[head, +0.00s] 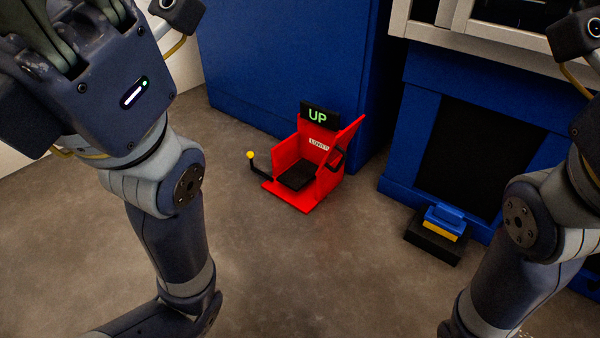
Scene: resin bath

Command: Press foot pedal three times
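A red, open-fronted housing (322,175) stands on the floor near the middle of the head view. A flat black pedal plate (297,176) lies inside it. A black display (318,117) on top reads "UP" in green. A small label is on its back wall. A black rod with a yellow knob (250,155) sticks out on its left. My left gripper (85,25) is raised at the upper left, well apart from the pedal. Its fingertips are cut off by the frame. My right arm is at the right edge, and its gripper is out of view.
A second, blue-and-yellow pedal-like block (445,222) on a black base sits to the right, before a blue machine (410,140) with a dark opening. A large blue cabinet (285,60) stands behind the red housing. The grey floor (310,265) in front is clear.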

